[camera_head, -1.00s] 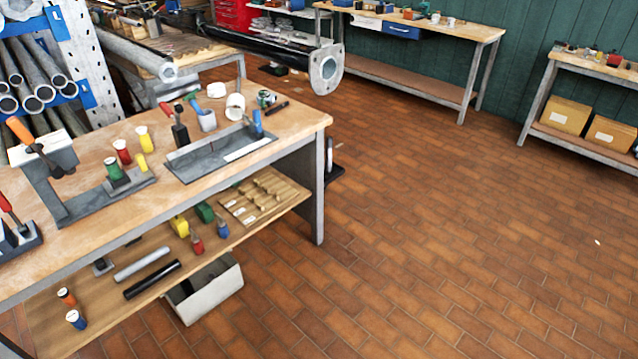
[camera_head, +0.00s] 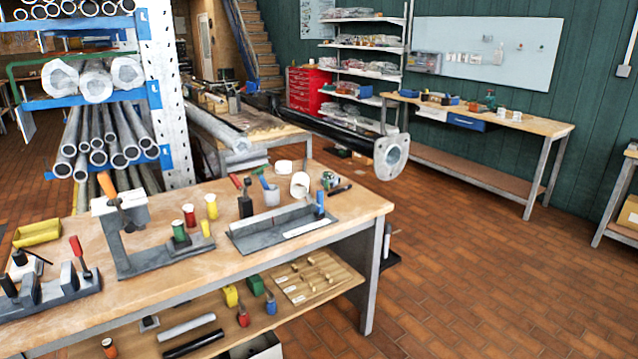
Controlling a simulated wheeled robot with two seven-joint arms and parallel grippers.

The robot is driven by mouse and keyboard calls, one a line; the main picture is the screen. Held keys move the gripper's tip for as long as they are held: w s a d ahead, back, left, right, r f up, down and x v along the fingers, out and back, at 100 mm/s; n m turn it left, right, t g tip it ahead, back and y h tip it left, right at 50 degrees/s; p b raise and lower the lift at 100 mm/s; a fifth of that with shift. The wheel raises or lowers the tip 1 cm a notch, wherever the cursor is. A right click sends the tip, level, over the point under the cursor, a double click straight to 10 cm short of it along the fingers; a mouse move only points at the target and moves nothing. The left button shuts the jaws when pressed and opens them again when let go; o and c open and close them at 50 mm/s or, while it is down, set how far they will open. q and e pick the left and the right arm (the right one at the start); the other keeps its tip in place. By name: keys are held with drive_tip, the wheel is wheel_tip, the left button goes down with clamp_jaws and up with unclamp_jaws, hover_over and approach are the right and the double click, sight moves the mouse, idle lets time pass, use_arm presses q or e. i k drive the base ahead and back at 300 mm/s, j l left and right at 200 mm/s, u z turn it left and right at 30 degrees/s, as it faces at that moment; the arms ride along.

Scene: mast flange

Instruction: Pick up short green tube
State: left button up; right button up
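A short green tube (camera_head: 179,232) with a pale top stands upright on the base of a grey clamp fixture (camera_head: 128,243) on the near workbench. A red tube (camera_head: 190,216) and a yellow tube (camera_head: 212,207) stand close behind and to the right of it. On the shelf below lies another small green object (camera_head: 255,286), beside a yellow one (camera_head: 231,296); I cannot tell if it is a tube. Neither of my grippers shows in the view.
The near workbench (camera_head: 350,212) also holds a grey tray fixture (camera_head: 262,238), a white cup (camera_head: 300,186) and a toggle clamp (camera_head: 78,258). A pipe rack (camera_head: 165,60) stands behind. A long dark pipe with a flange (camera_head: 391,157) juts over the floor. The right-hand floor is clear.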

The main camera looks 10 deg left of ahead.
sight(179, 233)
drive_tip(key=u, duration=1.25)
drive_tip(key=i+l, duration=0.25)
drive_tip(key=i+l+u, duration=0.15)
drive_tip(key=i+l, duration=0.35)
drive_tip(key=l, duration=0.2)
drive_tip(key=i+l+u, duration=0.2)
drive_tip(key=i+l, duration=0.25)
drive_tip(key=l, duration=0.2)
drive_tip(key=i+l, duration=0.2)
drive_tip(key=l, duration=0.2)
drive_tip(key=i+l+u, duration=0.1)
drive_tip(key=l, duration=0.25)
drive_tip(key=i+l+u, duration=0.1)
drive_tip(key=i+l, duration=0.2)
drive_tip(key=l, duration=0.1)
